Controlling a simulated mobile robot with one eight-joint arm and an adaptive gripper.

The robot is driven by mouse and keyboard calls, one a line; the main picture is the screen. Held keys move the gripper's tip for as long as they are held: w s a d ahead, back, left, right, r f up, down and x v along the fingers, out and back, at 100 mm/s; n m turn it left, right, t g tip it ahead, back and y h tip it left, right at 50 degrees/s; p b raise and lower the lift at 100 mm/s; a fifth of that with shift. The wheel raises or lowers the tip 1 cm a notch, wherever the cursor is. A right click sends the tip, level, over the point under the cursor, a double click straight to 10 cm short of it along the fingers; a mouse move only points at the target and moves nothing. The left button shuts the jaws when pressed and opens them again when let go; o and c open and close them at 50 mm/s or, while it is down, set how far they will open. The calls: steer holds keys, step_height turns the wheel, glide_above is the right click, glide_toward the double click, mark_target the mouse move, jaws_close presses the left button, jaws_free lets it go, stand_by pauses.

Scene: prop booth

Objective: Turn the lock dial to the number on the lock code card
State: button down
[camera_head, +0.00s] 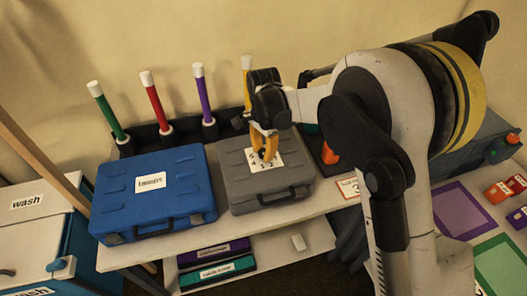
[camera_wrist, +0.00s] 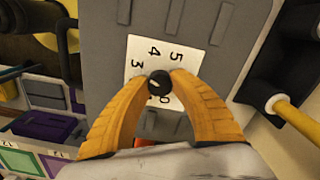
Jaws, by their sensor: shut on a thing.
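The lock dial is a small round black knob (camera_wrist: 160,82) on a white number plate (camera_wrist: 140,50) fixed to a grey case. In the wrist view the numbers 3, 4 and 5 show on the plate; others are partly hidden by the fingers. My gripper (camera_wrist: 160,86) has its orange fingertips shut on the knob, one on each side. In the head view my gripper (camera_head: 266,156) reaches down onto the plate on the grey case (camera_head: 240,183). Which number the knob points at is too small to tell. A white card with a red edge (camera_head: 347,188), partly hidden by my arm, may be the code card.
A blue case (camera_head: 185,205) labelled lamps stands left of the grey case. Green (camera_head: 105,108), red (camera_head: 154,100), purple (camera_head: 203,90) and yellow (camera_head: 247,80) sticks stand upright behind. Coloured mats and red blocks (camera_head: 497,192) lie at the right.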

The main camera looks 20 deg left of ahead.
mark_target(264, 152)
stand_by(0.4)
steer(key=c, duration=1.1)
jaws_free()
steer(key=shift+o, duration=0.2)
step_height(264, 152, up, 12)
steer(key=shift+d, duration=0.1)
